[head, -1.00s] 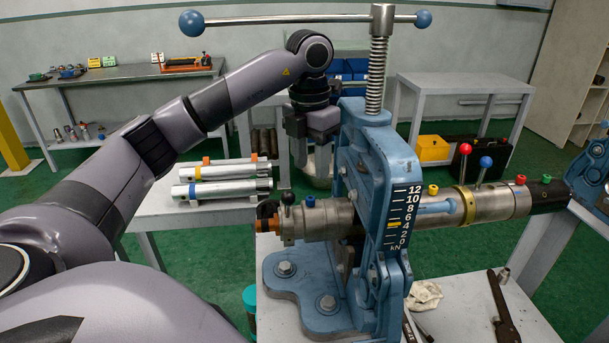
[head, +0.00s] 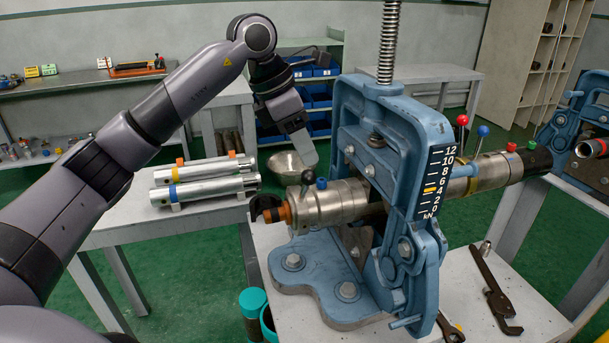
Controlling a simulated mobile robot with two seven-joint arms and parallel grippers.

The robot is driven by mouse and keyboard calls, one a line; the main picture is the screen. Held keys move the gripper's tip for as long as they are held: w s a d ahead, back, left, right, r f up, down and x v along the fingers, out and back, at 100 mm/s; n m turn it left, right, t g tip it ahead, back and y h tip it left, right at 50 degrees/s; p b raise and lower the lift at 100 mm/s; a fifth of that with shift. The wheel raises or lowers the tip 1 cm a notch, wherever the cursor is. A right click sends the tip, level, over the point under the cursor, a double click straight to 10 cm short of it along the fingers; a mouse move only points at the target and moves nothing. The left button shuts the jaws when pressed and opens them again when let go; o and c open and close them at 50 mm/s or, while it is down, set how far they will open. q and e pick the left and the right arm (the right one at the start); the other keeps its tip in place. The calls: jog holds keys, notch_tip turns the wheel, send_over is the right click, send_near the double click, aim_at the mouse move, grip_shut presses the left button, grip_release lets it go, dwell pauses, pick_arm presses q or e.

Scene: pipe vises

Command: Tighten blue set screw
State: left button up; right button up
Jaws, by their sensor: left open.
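The blue set screw (head: 321,183) is a small blue knob on top of the near end of the metal pipe assembly (head: 338,202). It sits just right of a black ball-topped lever (head: 308,178). The blue pipe vise (head: 385,150) clamps the assembly, and its scale faces me. My left gripper (head: 308,155) is open and empty, angled down to the right. Its fingertips are a little above the black ball and the blue screw, seemingly apart from both. The gap between its fingers is hard to see from this side. My right gripper is not in view.
Red and blue ball levers (head: 482,131) and a green screw (head: 511,147) stand farther along the pipe. A wrench (head: 495,290) lies right of the vise.

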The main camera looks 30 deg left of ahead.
aim_at(320, 180)
pick_arm(q)
jog(key=x, duration=0.6)
jog(key=shift+w+d+f, duration=0.1)
jog(key=shift+d+f, duration=0.05)
jog(key=shift+f, duration=0.25)
grip_shut()
jog(key=shift+r, duration=0.1)
